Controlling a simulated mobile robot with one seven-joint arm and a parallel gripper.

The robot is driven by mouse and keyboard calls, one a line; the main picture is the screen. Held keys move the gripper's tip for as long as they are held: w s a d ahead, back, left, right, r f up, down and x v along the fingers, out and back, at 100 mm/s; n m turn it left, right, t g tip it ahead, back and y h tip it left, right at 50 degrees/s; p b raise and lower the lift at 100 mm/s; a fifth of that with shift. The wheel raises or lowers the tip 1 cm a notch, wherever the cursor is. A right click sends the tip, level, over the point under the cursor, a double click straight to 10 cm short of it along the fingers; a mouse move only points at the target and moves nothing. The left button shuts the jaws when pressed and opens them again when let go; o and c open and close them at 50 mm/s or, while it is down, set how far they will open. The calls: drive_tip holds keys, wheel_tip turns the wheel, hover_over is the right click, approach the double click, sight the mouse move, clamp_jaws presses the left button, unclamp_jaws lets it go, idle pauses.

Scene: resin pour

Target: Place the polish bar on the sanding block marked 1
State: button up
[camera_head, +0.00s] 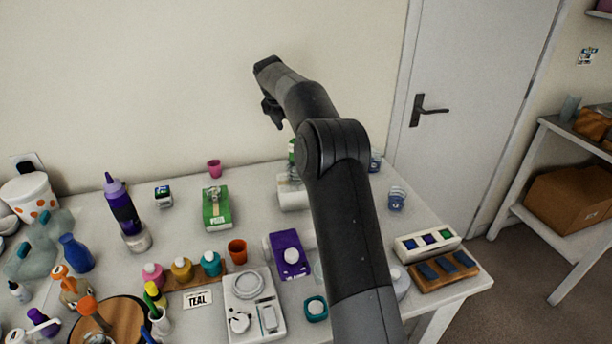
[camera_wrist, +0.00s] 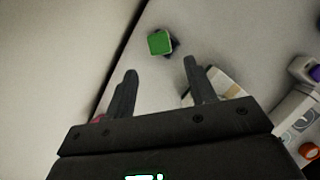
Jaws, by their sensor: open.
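My gripper (camera_wrist: 160,85) is open and empty, with its two dark fingers apart above the back of the table near the wall. In the head view its end (camera_head: 272,112) is raised and partly turned away. Several dark blue blocks (camera_head: 457,262) lie in a wooden tray at the table's right end; they may be the sanding blocks, but no number 1 is readable. A white tray (camera_head: 411,252) behind them holds blue and green pieces. I cannot tell which thing is the polish bar. A small green-topped dark block (camera_wrist: 159,42) lies beyond my fingertips in the wrist view.
A pink cup (camera_head: 214,168), a green box (camera_head: 217,208) and a purple bottle (camera_head: 121,207) stand toward the back. A purple box (camera_head: 289,256) and a white scale (camera_head: 252,307) are nearer the front. My arm hides part of the table's right half.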

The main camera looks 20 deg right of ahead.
drive_tip(key=s+a+r+m, duration=0.2)
drive_tip(key=s+r+m, duration=0.25)
drive_tip(key=s, duration=0.45)
drive_tip(key=s+a+r+m+t+y, duration=0.15)
drive_tip(key=s+r+m, duration=0.3)
drive_tip(key=s, duration=0.45)
drive_tip(key=s+a+r+m+h, duration=0.15)
drive_tip(key=s+r+m, duration=0.3)
drive_tip(key=s, duration=0.45)
drive_tip(key=s+f+m+y, duration=0.1)
drive_tip(key=s+f+m, duration=0.2)
drive_tip(key=s, duration=0.6)
drive_tip(key=s+a+f+m+y, duration=0.1)
drive_tip(key=s+f+m, duration=0.2)
drive_tip(key=s+m, duration=0.3)
drive_tip(key=s+f+m+y, duration=0.1)
drive_tip(key=s+f+m, duration=0.3)
drive_tip(key=s, duration=0.8)
drive_tip(key=shift+a+t, duration=0.35)
drive_tip(key=shift+t, duration=0.1)
